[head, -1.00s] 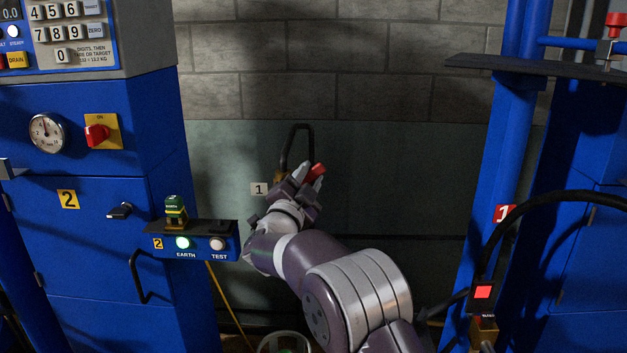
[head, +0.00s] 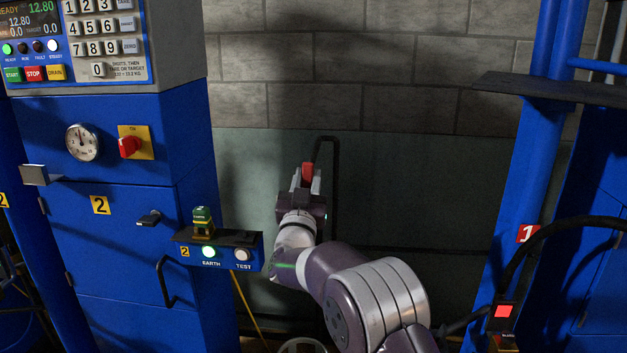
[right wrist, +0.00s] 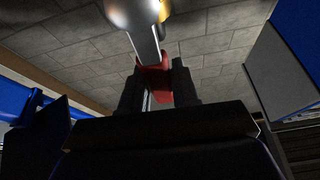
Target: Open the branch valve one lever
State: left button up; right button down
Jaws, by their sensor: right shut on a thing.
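The red valve lever (head: 308,171) stands about upright in front of the back wall, beside a dark bent pipe (head: 332,160). My right gripper (head: 306,184) is shut on this lever, its fingers on either side of it. In the right wrist view the red lever (right wrist: 154,82) sits between my two dark fingers (right wrist: 157,92). A shiny metal rod and a brass-coloured part (right wrist: 140,14) show above it. In the head view my gripper hides the valve body and the number plate by it. My left gripper is not in view.
A blue cabinet (head: 110,230) with a gauge (head: 82,142) and a red switch (head: 129,146) stands at left. Its small EARTH/TEST box (head: 225,252) juts out near my right arm. A blue post (head: 540,170) and a black hose (head: 520,250) are at right.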

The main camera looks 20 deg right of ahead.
jog(key=shift+w+a+f+n, duration=0.15)
jog(key=shift+a+n, duration=0.05)
jog(key=shift+n, duration=0.3)
jog(key=shift+y, duration=0.4)
jog(key=c, duration=0.9)
grip_release()
jog(key=shift+a, duration=0.1)
jog(key=v, duration=1.2)
jog(key=shift+s+a+f+b, duration=0.1)
jog(key=shift+s+f+b, duration=0.15)
jog(key=shift+b, duration=0.05)
